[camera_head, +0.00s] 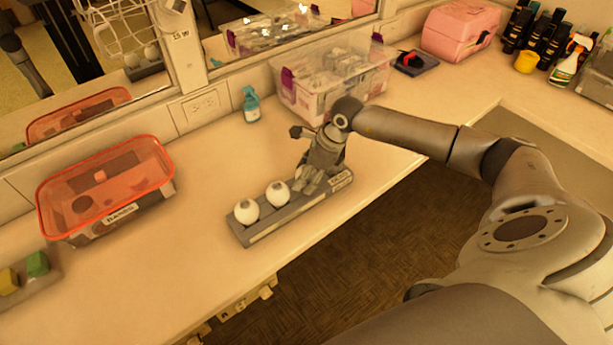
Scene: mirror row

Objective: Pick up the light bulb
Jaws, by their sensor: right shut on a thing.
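Two round white light bulbs (246,211) and (277,194) sit in a long grey rack (290,221) on the counter. My right gripper (308,182) points down at the right part of this rack, beside the second bulb. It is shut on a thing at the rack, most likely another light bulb. The fingers hide nearly all of that thing, and I cannot tell if it is clear of the rack. My left gripper does not show directly.
A red-rimmed clear bin (165,188) stands left, a lidded clear box (300,105) behind my right gripper. A small teal bottle (251,105) is near the wall. A pink case (460,30) and several bottles stand back right. Mirrors line the wall. The counter's front edge is close.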

